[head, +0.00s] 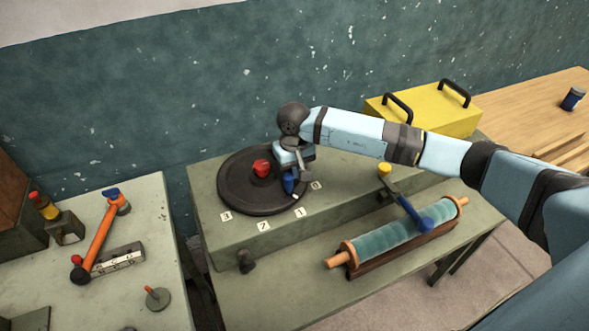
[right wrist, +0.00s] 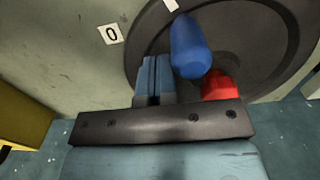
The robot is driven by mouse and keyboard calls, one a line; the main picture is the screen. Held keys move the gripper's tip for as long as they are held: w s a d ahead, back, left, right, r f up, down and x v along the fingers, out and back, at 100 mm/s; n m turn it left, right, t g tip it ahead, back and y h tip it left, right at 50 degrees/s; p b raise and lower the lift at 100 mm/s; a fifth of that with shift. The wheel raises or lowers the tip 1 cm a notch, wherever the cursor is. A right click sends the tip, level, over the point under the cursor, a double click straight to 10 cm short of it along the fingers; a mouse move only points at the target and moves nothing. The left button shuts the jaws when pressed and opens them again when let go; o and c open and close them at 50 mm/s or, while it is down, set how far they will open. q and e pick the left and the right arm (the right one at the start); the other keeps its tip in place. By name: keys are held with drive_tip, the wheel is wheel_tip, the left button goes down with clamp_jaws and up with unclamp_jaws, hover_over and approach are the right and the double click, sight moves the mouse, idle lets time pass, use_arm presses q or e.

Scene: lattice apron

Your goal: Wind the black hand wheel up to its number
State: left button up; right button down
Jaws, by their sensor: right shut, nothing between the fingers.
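The black hand wheel (head: 236,190) lies flat on a grey-green box, with a red hub (head: 261,168) at its middle. A blue knob (head: 289,184) stands near its right rim, with a white mark (head: 295,196) beside it. Number labels 3 (head: 226,216), 7 (head: 263,225), 1 (head: 300,212) and 0 (head: 315,185) sit around the wheel; the mark lies between 1 and 0. My right gripper (head: 302,174) is over the wheel's right side, shut and empty. In the right wrist view its fingers (right wrist: 153,78) are beside the blue knob (right wrist: 189,47); contact cannot be told.
A yellow case (head: 440,110) stands behind my right arm. A teal roller (head: 400,235) with a blue-ended lever (head: 408,208) lies right of the box. An orange-handled tool (head: 100,237) and small blocks lie on the left table (head: 150,210). A wall (head: 150,90) rises behind.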

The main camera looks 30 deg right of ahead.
drive_tip(key=shift+s+a+b, duration=0.2)
drive_tip(key=shift+a+b, duration=0.25)
drive_tip(key=shift+a, duration=0.05)
idle(0.9)
drive_tip(key=shift+d, duration=0.1)
drive_tip(key=shift+w+d+b, duration=0.25)
drive_tip(key=shift+d+b, duration=0.25)
drive_tip(key=shift+d, duration=0.2)
drive_tip(key=shift+w+d+b, duration=0.2)
drive_tip(key=shift+d+b, duration=0.25)
drive_tip(key=shift+d, duration=0.2)
drive_tip(key=shift+r, duration=0.1)
drive_tip(key=shift+r+p, duration=0.75)
drive_tip(key=shift+r, duration=1.05)
wheel_tip(320, 180, up, 4)
drive_tip(key=shift+r+p, duration=0.1)
drive_tip(key=shift+p, duration=0.6)
